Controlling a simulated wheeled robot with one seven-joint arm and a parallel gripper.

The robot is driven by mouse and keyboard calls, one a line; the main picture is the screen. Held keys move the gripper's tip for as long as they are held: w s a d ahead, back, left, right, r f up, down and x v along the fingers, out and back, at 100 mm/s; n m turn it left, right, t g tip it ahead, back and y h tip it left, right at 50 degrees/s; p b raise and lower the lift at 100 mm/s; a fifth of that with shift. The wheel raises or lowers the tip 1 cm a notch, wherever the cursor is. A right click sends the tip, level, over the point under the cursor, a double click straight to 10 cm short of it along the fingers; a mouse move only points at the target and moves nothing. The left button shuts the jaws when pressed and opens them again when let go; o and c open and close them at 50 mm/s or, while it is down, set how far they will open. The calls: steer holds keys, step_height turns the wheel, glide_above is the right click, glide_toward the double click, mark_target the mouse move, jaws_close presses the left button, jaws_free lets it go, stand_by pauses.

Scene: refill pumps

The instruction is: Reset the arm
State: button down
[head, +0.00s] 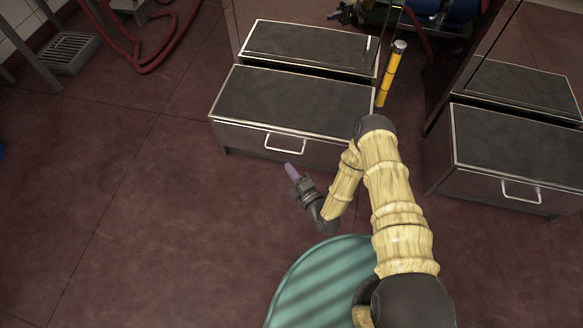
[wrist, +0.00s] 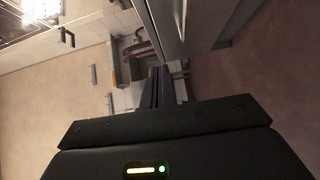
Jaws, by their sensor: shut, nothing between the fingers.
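My arm reaches forward from the lower right of the head view, bent at the elbow.
A second cabinet (head: 512,180) with a handle stands at the right. A red hose (head: 150,65) lies at the upper left near a floor grate (head: 70,50). The floor at left is clear.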

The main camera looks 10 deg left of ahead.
steer(key=shift+s+a, duration=0.1)
stand_by(0.4)
steer(key=w+d+r+m+g+h+p, duration=0.25)
steer(key=w+d+r, duration=0.2)
steer(key=r, duration=0.35)
steer(key=w+d+r+m+g+h+p, duration=0.2)
steer(key=w+d+r+m+h, duration=0.2)
steer(key=w+r, duration=0.3)
steer(key=s+d+r+m+g+h+p, duration=0.1)
steer(key=s+d+r+m+h+p, duration=0.25)
steer(key=d+r+m, duration=0.6)
steer(key=s+d+r+m+g+h+p, duration=0.1)
steer(key=s+d+r+m+g+h, duration=0.1)
steer(key=s+d+r+m, duration=0.55)
steer(key=s+d+r+m+g+h+p, duration=0.1)
steer(key=s+d+r+m+g+p, duration=0.2)
steer(key=s+r, duration=0.75)
step_height(320, 180, up, 38)
steer(key=p, duration=3.6)
steer(key=shift+w+a+r+p, duration=0.25)
steer(key=shift+w+a+p, duration=0.05)
steer(key=shift+a+p, duration=0.15)
